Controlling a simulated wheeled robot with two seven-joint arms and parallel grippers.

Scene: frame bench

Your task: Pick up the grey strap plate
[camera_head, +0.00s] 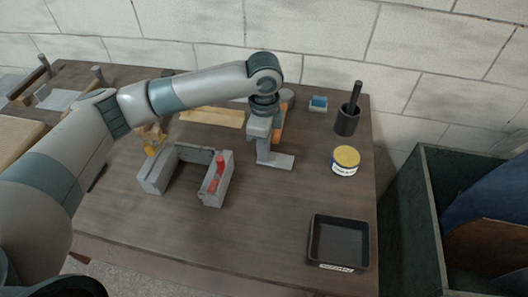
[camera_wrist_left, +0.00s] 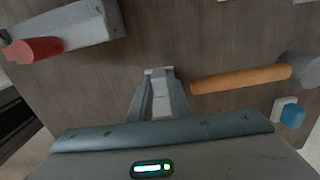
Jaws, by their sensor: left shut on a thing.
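The grey strap plate (camera_head: 280,162) is a small flat light-grey piece at the middle of the bench in the head view. My left gripper (camera_head: 262,155) points down at its left end and is shut on it. In the left wrist view, the left gripper (camera_wrist_left: 160,92) has its fingers close together around a grey piece, the strap plate (camera_wrist_left: 159,104). Most of the plate is hidden by the fingers there. I cannot tell whether the plate touches the bench. My right gripper is in neither view.
A grey U-shaped frame (camera_head: 156,178) with a red part (camera_head: 220,168) stands left. A hammer (camera_wrist_left: 240,79) lies close by. A yellow-lidded tin (camera_head: 345,161), a dark cup (camera_head: 347,121) and a black tray (camera_head: 339,243) stand right. The bench front centre is clear.

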